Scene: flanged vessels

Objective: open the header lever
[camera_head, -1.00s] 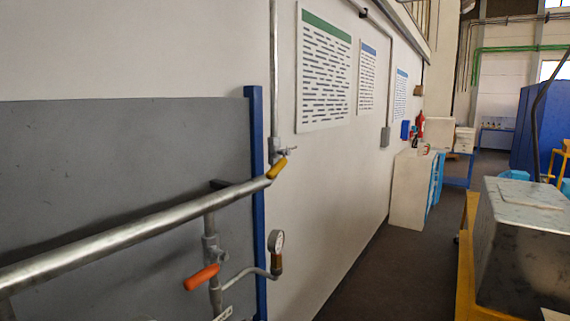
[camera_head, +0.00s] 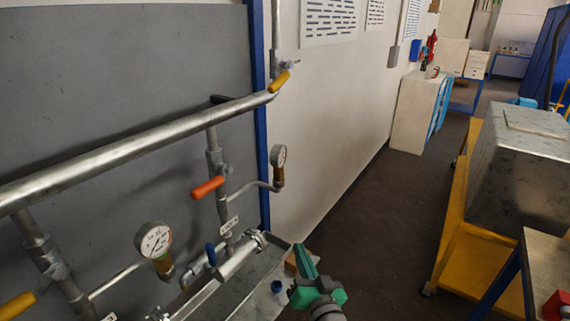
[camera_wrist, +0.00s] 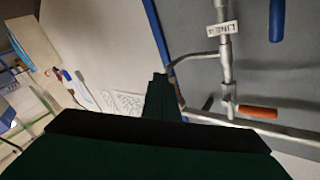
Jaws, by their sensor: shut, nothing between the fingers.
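The header is a thick grey pipe (camera_head: 130,146) running along the grey panel. A yellow lever (camera_head: 279,81) sits at its right end, below a thin vertical pipe, and slants along the header's end. An orange lever (camera_head: 207,187) is on a drop pipe below the header; it also shows in the wrist view (camera_wrist: 258,112). Another yellow lever (camera_head: 17,305) and a blue lever (camera_head: 211,254) are lower. My green gripper (camera_head: 304,262) is shut and empty, low at bottom centre, well below the header's end and touching no lever. Its dark fingers fill the middle of the wrist view (camera_wrist: 160,92).
Pressure gauges (camera_head: 154,240) stick out from the drop pipes. A metal trough (camera_head: 262,285) lies under the pipes, close to my gripper. A blue post (camera_head: 262,150) stands at the panel's edge. A yellow cart (camera_head: 455,245) with a metal box is at right; the floor between is clear.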

